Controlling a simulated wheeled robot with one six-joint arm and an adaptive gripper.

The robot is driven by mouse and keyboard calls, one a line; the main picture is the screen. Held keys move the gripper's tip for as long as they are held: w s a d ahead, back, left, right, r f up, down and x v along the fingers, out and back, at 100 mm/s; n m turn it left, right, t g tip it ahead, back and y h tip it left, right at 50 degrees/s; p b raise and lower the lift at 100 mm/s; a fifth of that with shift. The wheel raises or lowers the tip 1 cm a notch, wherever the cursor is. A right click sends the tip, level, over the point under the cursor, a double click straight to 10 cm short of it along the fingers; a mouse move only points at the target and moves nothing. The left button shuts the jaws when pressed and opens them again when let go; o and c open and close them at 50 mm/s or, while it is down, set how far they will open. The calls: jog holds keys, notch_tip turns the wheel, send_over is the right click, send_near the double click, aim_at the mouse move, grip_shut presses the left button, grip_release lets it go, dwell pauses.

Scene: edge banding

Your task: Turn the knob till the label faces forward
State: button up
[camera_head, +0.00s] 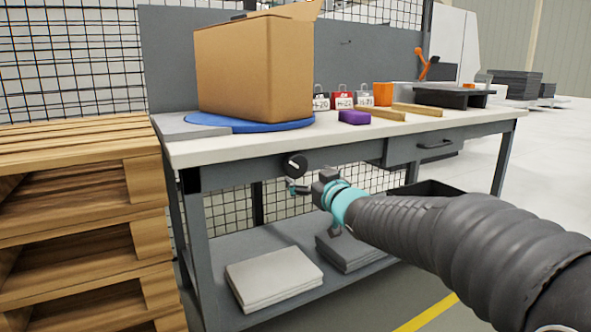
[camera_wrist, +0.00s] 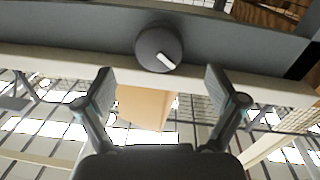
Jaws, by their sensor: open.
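The knob (camera_head: 295,165) is a round black dial with a white pointer mark, on the front rail of the workbench. In the wrist view the knob (camera_wrist: 159,48) lies ahead of my gripper (camera_wrist: 155,82), roughly centred between the fingers and apart from them. Its white mark points towards the lower right in that view. My gripper (camera_head: 300,188) is open and empty, just below and beside the knob in the head view. A cardboard box (camera_head: 240,70) stands on a blue round turntable (camera_head: 222,122) on the bench top. I cannot make out a label on the box's visible sides.
The workbench top (camera_head: 240,148) also holds padlocks (camera_head: 342,98), a purple block (camera_head: 354,117), an orange cup (camera_head: 383,94), wooden strips (camera_head: 417,109) and a black tray (camera_head: 455,96). Stacked wooden pallets (camera_head: 80,230) stand close on the left. A lower shelf (camera_head: 225,258) holds stacked sheets.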

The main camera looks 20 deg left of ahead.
aim_at(297, 169)
jog(key=x, duration=0.8)
jog(key=shift+c, duration=0.2)
jog(key=c, duration=1.1)
